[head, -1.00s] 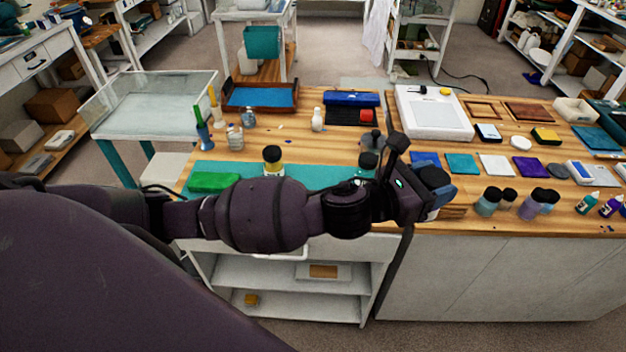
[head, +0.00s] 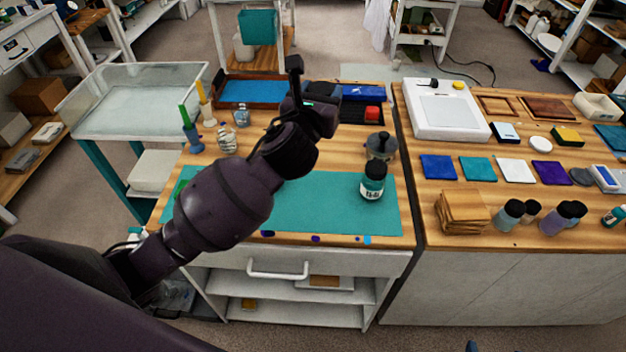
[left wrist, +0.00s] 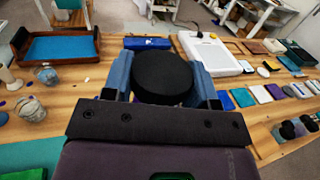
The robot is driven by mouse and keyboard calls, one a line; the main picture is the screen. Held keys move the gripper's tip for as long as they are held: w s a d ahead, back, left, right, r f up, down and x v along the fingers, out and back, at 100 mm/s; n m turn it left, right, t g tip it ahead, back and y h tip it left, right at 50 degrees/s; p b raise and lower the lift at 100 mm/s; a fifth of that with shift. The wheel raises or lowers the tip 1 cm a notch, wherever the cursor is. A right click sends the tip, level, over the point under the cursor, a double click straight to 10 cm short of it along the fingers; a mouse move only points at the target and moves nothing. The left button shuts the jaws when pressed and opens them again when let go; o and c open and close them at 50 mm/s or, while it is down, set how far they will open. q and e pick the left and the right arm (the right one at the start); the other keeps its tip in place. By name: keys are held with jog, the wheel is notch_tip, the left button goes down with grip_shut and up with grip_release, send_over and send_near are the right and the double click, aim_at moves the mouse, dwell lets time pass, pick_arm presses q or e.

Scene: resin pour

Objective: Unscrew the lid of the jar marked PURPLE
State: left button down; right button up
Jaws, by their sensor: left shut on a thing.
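My left gripper (head: 316,102) is raised over the back of the left workbench. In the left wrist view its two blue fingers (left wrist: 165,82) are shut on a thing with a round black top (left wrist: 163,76). The label of this held thing is hidden, so I cannot tell its colour name. Several dark-lidded jars stand at the right, one with purplish contents (head: 555,220). I cannot read PURPLE on any jar. My right gripper cannot be made out.
A grey lidded pot (head: 381,146) stands behind the mat. A blue-lined tray (head: 252,92) and small glass jars (head: 227,140) are at the back left. Brown pieces (head: 462,211) are stacked right of the bench gap.

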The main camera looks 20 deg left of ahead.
pick_arm(q)
notch_tip(320, 180, down, 20)
jog(key=b, duration=0.5)
jog(key=shift+s+d+r+b, duration=0.1)
jog(key=shift+r+b, duration=0.1)
jog(key=shift+b, duration=0.2)
jog(key=shift+f, duration=0.1)
pick_arm(e)
notch_tip(320, 180, down, 8)
jog(key=s, duration=0.1)
jog(key=shift+s+r+g, duration=0.15)
jog(key=shift+s+g, duration=0.2)
jog(key=shift+g, duration=0.05)
jog(key=shift+d, duration=0.1)
jog(key=shift+s, duration=0.1)
